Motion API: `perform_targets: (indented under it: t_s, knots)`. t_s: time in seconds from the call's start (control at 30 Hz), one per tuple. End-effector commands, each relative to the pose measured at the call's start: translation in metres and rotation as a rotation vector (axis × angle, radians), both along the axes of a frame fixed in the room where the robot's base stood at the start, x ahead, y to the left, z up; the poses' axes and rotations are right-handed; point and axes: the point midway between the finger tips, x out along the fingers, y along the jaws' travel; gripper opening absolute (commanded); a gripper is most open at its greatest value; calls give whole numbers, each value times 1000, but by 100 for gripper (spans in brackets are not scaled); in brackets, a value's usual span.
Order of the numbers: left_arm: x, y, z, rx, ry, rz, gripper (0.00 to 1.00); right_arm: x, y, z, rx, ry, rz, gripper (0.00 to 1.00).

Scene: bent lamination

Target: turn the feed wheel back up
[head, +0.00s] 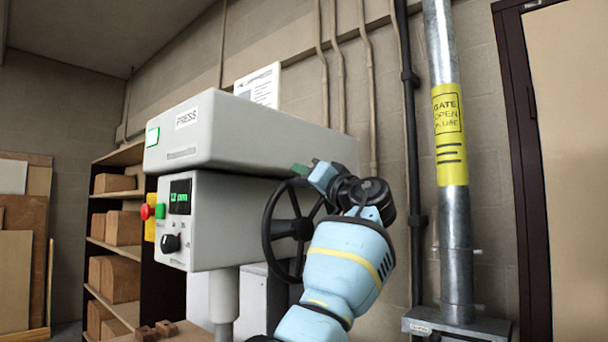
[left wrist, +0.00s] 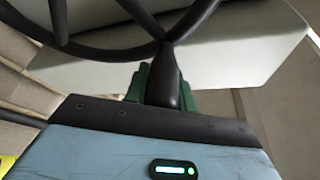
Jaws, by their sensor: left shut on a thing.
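The feed wheel (head: 268,232) is a black spoked handwheel on the right side of the grey press (head: 232,215). My left gripper (head: 303,170) is at the upper rim of the wheel. In the left wrist view, the green fingers of my left gripper (left wrist: 157,84) are shut around a dark grip at the wheel's rim (left wrist: 110,52). My blue left forearm hides the lower right part of the wheel in the head view. My right gripper is not in view.
A galvanized pipe (head: 448,230) with a yellow gate label stands to the right of my arm, on a grey base. A shelf (head: 120,240) with wooden blocks stands behind the press at left. Red and green buttons and a dark knob (head: 171,243) are on the press front.

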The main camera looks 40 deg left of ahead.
Motion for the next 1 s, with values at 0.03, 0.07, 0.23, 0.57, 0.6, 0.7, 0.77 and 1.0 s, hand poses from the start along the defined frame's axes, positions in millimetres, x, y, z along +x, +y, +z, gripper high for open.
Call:
perform_targets:
  t_s: [0.03,0.07,0.23,0.57,0.6,0.7,0.77,1.0]
  knots:
    - [11,-1,-16,-8,28,-7,0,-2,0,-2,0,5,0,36]
    - [11,-1,-16,-8,29,-7,0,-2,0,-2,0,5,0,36]
    - [11,-1,-16,-8,30,-8,0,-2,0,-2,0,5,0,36]
    - [11,-1,-16,-8,29,-8,0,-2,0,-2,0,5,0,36]
    - [11,-1,-16,-8,29,-8,0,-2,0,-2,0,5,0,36]
    - [11,-1,-16,-8,29,-8,0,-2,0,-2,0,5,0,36]
    - [11,-1,-16,-8,29,-8,0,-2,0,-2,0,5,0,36]
    - [11,-1,-16,-8,28,-7,47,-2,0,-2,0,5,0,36]
